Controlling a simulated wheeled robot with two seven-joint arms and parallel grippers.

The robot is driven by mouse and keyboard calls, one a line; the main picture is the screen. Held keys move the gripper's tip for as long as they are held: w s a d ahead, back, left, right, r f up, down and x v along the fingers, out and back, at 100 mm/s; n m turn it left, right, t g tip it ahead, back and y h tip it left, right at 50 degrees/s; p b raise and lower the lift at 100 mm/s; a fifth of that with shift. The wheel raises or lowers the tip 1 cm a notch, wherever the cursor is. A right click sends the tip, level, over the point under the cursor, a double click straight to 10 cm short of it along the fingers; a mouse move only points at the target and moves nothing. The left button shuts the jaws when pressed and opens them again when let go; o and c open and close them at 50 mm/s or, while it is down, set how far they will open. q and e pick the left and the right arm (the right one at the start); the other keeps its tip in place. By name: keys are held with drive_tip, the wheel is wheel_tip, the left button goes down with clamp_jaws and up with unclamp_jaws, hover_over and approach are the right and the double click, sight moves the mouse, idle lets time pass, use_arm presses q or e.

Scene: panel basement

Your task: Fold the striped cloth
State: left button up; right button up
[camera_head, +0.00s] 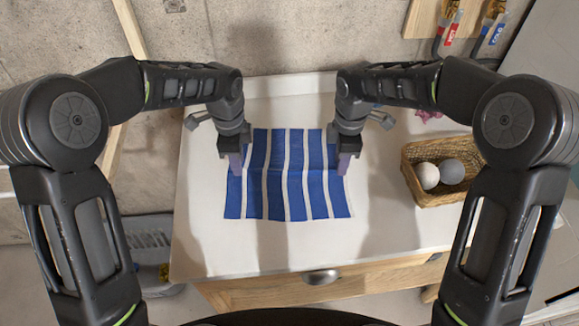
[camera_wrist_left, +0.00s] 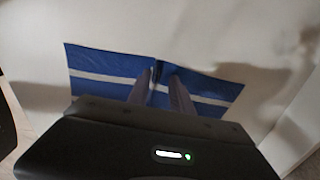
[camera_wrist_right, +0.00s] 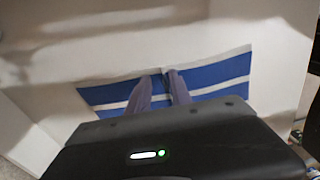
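The blue cloth with white stripes (camera_head: 291,190) lies spread on the white counter top, with a faint crease running across its middle between my grippers. My left gripper (camera_head: 236,163) points down at the cloth's left edge. My right gripper (camera_head: 344,163) points down at its right edge. In the left wrist view, the fingers (camera_wrist_left: 161,80) stand a narrow gap apart over the cloth (camera_wrist_left: 105,68), with a small ridge between them. In the right wrist view, the fingers (camera_wrist_right: 160,82) also show a narrow gap at the cloth's edge (camera_wrist_right: 222,72). Fingertip contact is unclear.
A wicker basket (camera_head: 462,199) with two pale balls stands right of the cloth. A pink item (camera_head: 428,113) lies behind it. The white counter (camera_head: 290,250) is clear in front of the cloth, above a wooden drawer with a metal handle (camera_head: 321,277).

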use_arm(q)
drive_tip(key=shift+f, duration=0.1)
clamp_jaws()
use_arm(e)
clamp_jaws()
idle(0.3)
